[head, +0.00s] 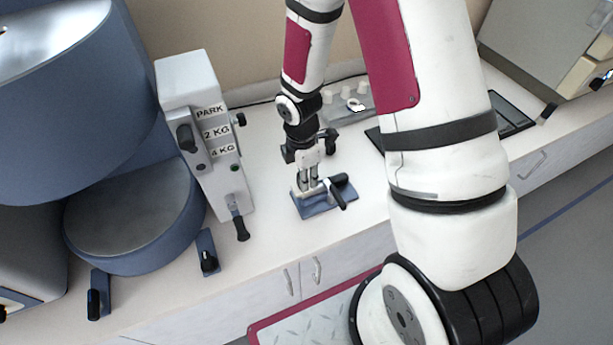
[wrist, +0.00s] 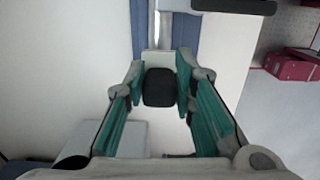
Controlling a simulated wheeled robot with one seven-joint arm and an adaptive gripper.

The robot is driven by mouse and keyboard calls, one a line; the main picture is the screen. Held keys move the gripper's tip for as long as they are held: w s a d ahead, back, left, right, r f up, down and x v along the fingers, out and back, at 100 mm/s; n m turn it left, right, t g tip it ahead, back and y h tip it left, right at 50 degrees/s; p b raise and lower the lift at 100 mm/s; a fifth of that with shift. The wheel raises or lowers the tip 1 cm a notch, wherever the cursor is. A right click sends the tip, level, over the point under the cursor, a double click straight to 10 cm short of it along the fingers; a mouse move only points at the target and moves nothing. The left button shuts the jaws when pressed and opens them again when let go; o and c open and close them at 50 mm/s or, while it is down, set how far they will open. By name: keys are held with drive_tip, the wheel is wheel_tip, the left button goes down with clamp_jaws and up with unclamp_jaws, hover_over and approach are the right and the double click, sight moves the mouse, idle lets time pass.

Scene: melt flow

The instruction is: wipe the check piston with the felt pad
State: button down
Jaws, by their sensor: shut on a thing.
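My gripper (head: 309,182) points down over a small blue stand (head: 318,209) on the white counter. In the wrist view its teal fingers (wrist: 161,86) are closed on a black block (wrist: 160,90), which I take to be the grip of the felt pad. A pale block (wrist: 157,58) shows just beyond it, probably the pad's body. A black-handled piece (head: 340,188), likely the check piston, lies at the right side of the stand, close beside the fingers. I cannot tell whether pad and piston touch.
A grey-white unit labelled PARK, 2 KG and 4 KG (head: 199,120) stands left, beside a large blue instrument (head: 135,225). Two small blue stands with black handles (head: 207,252) (head: 97,295) sit near the front edge. A grey rack (head: 345,110) stands behind. Counter between unit and stand is clear.

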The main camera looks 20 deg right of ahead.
drive_tip(key=shift+r+p, duration=0.85)
drive_tip(key=shift+r, duration=1.9)
drive_tip(key=shift+r+p, duration=0.6)
drive_tip(key=shift+r, duration=0.95)
drive_tip(key=shift+f, duration=0.1)
